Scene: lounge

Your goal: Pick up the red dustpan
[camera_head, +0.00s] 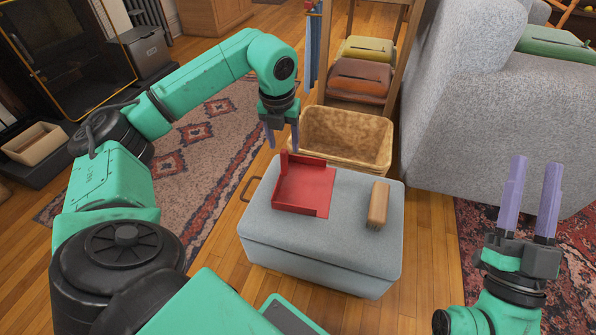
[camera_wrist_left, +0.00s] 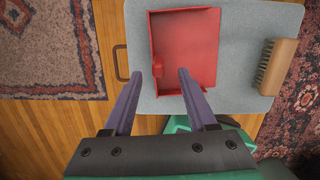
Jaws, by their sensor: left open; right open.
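The red dustpan (camera_head: 304,187) lies on the grey ottoman (camera_head: 318,262), on the left part of its top. In the left wrist view the dustpan (camera_wrist_left: 188,45) is ahead of the fingers, with a small raised red part near its left edge. My left gripper (camera_head: 283,146) is open and empty, pointing down just behind and above the dustpan's raised back-left corner. It also shows in the left wrist view (camera_wrist_left: 160,90), its fingers apart, one overlapping the dustpan in view. I cannot tell whether it touches. My right gripper (camera_head: 534,185) is open and empty, pointing up at the right, away from the ottoman.
A wooden brush (camera_head: 377,204) lies on the ottoman's right side. A wicker basket (camera_head: 345,137) stands close behind the ottoman. A wooden shelf with folded items (camera_head: 360,80) and a grey sofa (camera_head: 490,100) are behind. Wooden floor shows around the ottoman.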

